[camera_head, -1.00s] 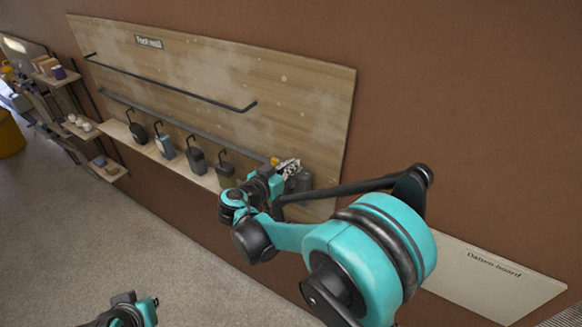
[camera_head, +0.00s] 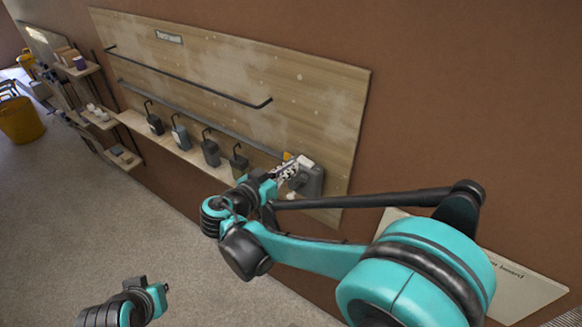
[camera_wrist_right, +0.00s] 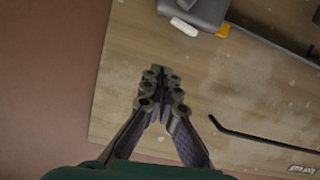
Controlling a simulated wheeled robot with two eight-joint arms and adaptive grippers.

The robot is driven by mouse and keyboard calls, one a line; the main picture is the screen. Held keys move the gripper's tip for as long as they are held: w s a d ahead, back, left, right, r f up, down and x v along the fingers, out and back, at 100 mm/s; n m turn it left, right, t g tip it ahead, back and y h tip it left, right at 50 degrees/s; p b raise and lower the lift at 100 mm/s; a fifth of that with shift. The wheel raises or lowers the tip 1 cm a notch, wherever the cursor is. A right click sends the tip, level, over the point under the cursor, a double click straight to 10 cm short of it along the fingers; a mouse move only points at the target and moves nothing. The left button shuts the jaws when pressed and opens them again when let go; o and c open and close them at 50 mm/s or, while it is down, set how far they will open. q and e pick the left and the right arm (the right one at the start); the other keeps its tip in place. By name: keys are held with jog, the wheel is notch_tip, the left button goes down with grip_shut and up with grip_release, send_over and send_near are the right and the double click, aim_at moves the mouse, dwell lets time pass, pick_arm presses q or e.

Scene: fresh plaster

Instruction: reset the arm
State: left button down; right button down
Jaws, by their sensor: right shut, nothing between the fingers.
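My right gripper (camera_head: 289,170) is at the lower right of the wooden wall board (camera_head: 335,120), its fingers in front of or beside a grey box (camera_head: 313,183). I cannot tell whether they touch. In the right wrist view its fingers (camera_wrist_right: 161,75) are together and empty over bare board, with the grey box (camera_wrist_right: 207,8) apart from them at the top. My right arm reaches in from the lower right, its teal elbow large in front. My left arm's end (camera_head: 150,296) shows at the lower left; its fingers cannot be made out.
A dark rail (camera_head: 190,76) crosses the board. Several dark hanging containers (camera_head: 211,150) line a lower rail above a wooden ledge (camera_head: 165,143). Shelves (camera_head: 98,118) and a yellow bin (camera_head: 20,120) stand at left. A pale sign board (camera_head: 520,285) is at lower right. The floor is clear.

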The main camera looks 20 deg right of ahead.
jog(key=shift+s, duration=0.1)
jog(key=s+d+f+n+g+y+b, duration=0.4)
jog(key=s+f+b, duration=0.4)
jog(key=f, duration=0.5)
jog(key=s+a+f+n+t+y+b, duration=0.2)
jog(key=s+f+n+y+b, duration=0.3)
jog(key=s+f, duration=0.5)
jog(key=a+y+b, duration=0.1)
jog(key=y+b, duration=0.1)
jog(key=y, duration=0.1)
jog(key=shift+s+a+f, duration=0.15)
jog(key=shift+a+f, duration=0.2)
jog(key=shift+a, duration=0.05)
